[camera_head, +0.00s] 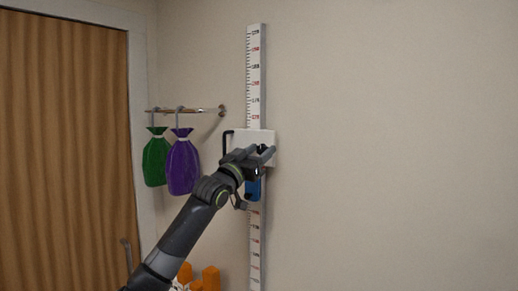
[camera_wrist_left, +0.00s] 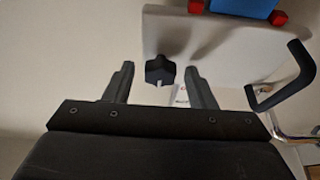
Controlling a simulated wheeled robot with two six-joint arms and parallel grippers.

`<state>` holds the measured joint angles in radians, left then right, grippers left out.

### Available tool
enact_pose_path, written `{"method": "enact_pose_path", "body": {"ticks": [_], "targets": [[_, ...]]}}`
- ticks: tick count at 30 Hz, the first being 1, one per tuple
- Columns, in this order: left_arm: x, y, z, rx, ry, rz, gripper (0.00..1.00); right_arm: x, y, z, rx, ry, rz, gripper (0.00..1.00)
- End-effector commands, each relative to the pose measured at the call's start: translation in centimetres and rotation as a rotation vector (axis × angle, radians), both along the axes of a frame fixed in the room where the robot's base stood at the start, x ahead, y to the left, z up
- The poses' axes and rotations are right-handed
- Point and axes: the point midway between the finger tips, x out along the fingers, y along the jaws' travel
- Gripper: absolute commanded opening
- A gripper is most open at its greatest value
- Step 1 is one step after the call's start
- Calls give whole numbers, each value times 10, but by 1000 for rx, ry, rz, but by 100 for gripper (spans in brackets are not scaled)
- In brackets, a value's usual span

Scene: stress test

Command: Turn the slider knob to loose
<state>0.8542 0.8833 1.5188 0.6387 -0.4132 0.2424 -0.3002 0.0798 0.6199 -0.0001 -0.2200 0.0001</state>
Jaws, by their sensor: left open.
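A white slider plate (camera_head: 240,136) sits on a vertical measuring scale (camera_head: 256,70) on the wall. The dark slider knob (camera_wrist_left: 160,70) shows in the left wrist view on the plate, with a small light pointer mark on it. White labels with unreadable print lie by it. My left gripper (camera_head: 268,152) is in front of the plate. In the left wrist view the gripper (camera_wrist_left: 160,78) is open, its two fingers on either side of the knob with gaps to both. In the head view the gripper mostly hides the knob. My right gripper is not in view.
A black handle (camera_head: 227,143) stands out from the plate's left side. A blue block (camera_head: 253,189) is below the plate. A green bag (camera_head: 155,162) and a purple bag (camera_head: 183,167) hang from a wall rail (camera_head: 190,110). Orange items (camera_head: 208,277) lie low down. The right wall is clear.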

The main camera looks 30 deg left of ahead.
Motion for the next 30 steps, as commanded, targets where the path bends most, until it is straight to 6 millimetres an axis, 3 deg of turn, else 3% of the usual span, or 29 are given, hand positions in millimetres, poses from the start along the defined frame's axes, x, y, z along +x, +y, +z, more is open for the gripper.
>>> {"method": "enact_pose_path", "body": {"ticks": [6,16,23,30], "targets": [[0,0,0,-1,0,0,49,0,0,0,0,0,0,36],[0,0,0,-1,0,0,6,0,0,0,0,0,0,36],[0,0,-1,-16,0,-1,6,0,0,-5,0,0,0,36],[0,-1,-5,-111,6,-2,6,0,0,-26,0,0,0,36]]}}
